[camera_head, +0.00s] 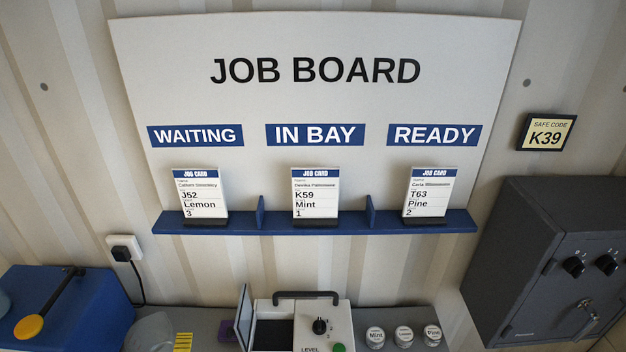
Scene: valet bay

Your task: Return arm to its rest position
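My gripper and arm do not show in the head camera view, so I cannot see where the gripper is or whether it holds anything. The view shows a wall with a white job board (315,105). A blue shelf (315,222) under it has three bays, headed WAITING, IN BAY and READY. Job card J52 Lemon (200,194) stands under WAITING. Job card K59 Mint (315,194) stands under IN BAY. Job card T63 Pine (429,193) stands under READY.
A dark safe (535,265) is at right, below a sign (546,132) reading K39. On the counter (205,322) stand a white machine (335,318) with a knob, three round tins (404,336) and a blue box (85,310). A plug (124,250) sits in the wall socket.

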